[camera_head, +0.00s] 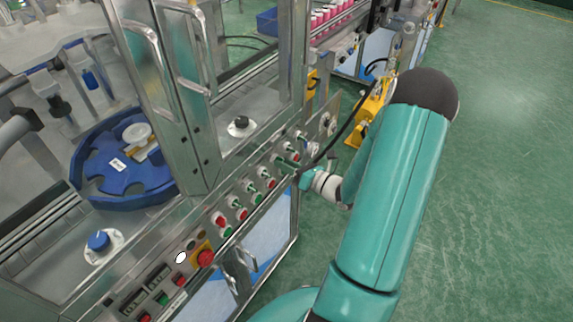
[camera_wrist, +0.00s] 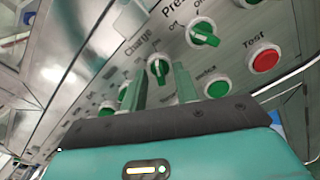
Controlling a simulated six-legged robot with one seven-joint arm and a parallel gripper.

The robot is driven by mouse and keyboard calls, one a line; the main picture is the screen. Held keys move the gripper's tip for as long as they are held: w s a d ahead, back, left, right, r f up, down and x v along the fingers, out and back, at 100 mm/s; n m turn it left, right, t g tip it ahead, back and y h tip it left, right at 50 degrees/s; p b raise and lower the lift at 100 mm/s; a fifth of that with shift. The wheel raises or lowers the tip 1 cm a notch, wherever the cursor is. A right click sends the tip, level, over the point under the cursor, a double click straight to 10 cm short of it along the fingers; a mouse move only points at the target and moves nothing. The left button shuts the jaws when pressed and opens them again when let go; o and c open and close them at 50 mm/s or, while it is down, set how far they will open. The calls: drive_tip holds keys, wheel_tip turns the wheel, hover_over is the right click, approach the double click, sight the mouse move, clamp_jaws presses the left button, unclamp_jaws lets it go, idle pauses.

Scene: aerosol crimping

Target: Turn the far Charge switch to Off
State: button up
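A Charge switch (camera_wrist: 158,72), a green knob in a pale round collar, shows in the wrist view below the printed word "Charge". My gripper (camera_wrist: 161,70) faces the panel with its two green fingers apart, one on each side of this knob in the picture. I cannot tell whether the fingers touch the knob, and its exact setting is unclear. In the head view my gripper (camera_head: 291,167) is at the far part of the control panel (camera_head: 228,198), where it hides part of the switch row.
Another green switch (camera_wrist: 203,36) with On/Off marks, a green button (camera_wrist: 217,87) and a red Test button (camera_wrist: 263,59) sit close by. In the head view a red emergency button (camera_head: 205,258) and door handles (camera_head: 245,258) lie nearer. Green floor (camera_head: 500,170) at right is clear.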

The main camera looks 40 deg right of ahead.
clamp_jaws()
drive_tip(key=shift+n, duration=0.3)
drive_tip(key=n, duration=1.1)
idle(0.4)
drive_tip(key=shift+n, duration=0.3)
unclamp_jaws()
